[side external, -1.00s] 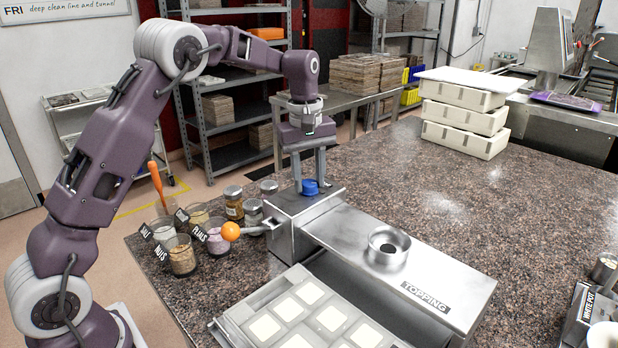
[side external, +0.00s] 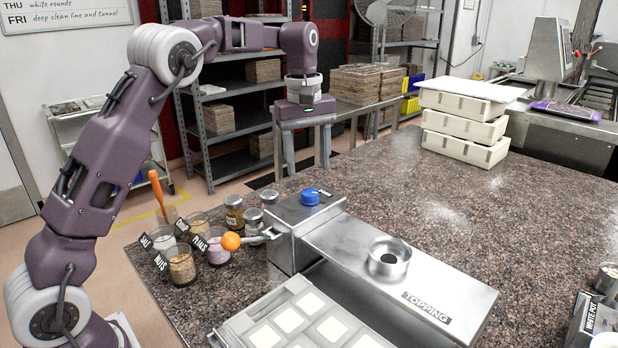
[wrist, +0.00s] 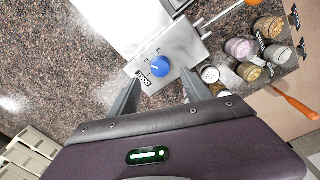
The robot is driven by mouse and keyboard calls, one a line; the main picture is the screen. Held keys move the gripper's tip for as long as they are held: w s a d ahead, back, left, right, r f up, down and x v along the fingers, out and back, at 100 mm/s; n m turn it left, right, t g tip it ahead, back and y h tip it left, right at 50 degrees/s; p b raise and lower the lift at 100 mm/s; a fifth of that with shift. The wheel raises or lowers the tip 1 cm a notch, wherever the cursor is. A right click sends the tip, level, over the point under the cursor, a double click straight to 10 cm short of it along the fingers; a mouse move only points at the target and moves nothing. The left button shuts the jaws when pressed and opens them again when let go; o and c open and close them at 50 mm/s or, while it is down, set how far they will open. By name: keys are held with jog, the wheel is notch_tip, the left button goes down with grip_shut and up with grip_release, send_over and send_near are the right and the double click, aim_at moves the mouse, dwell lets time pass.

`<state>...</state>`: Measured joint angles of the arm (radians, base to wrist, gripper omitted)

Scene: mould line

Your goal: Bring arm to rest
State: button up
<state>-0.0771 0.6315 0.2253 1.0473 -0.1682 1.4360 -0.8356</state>
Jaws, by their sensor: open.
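My gripper (side external: 306,166) is open and empty, pointing down above the far end of the topping machine (side external: 405,268). Its fingers are apart from the blue knob (side external: 310,197), which sits on top of the machine's steel control box (side external: 290,219). In the wrist view my gripper's fingers (wrist: 158,100) straddle the picture's middle, and the blue knob (wrist: 160,66) shows beyond and between them, with small marks around it and a dark label beside it. Nothing is held.
Jars and glasses of toppings (side external: 182,265) stand left of the control box, near an orange ball-ended lever (side external: 231,241). A moulded tray (side external: 232,337) lies in front. Stacked cream moulds (side external: 465,125) stand at the back right. The granite counter (side external: 530,210) between is largely clear.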

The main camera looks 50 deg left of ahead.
jog(key=shift+r, duration=0.3)
jog(key=shift+s+r, duration=0.25)
jog(key=s+d+r+m+t, duration=0.1)
jog(key=s+d+r+m, duration=0.1)
jog(key=s+r, duration=0.3)
jog(key=s+d+r+m+t, duration=0.1)
jog(key=s+d+r+m, duration=0.15)
jog(key=s, duration=0.55)
jog(key=s+d+f+m+t, duration=0.1)
jog(key=s+f+m, duration=0.2)
jog(key=s, duration=0.7)
jog(key=s+d+f+m+t, duration=0.2)
jog(key=s+f+m, duration=0.2)
jog(key=s, duration=0.6)
jog(key=shift+d+m, duration=0.3)
jog(key=shift+m, duration=0.35)
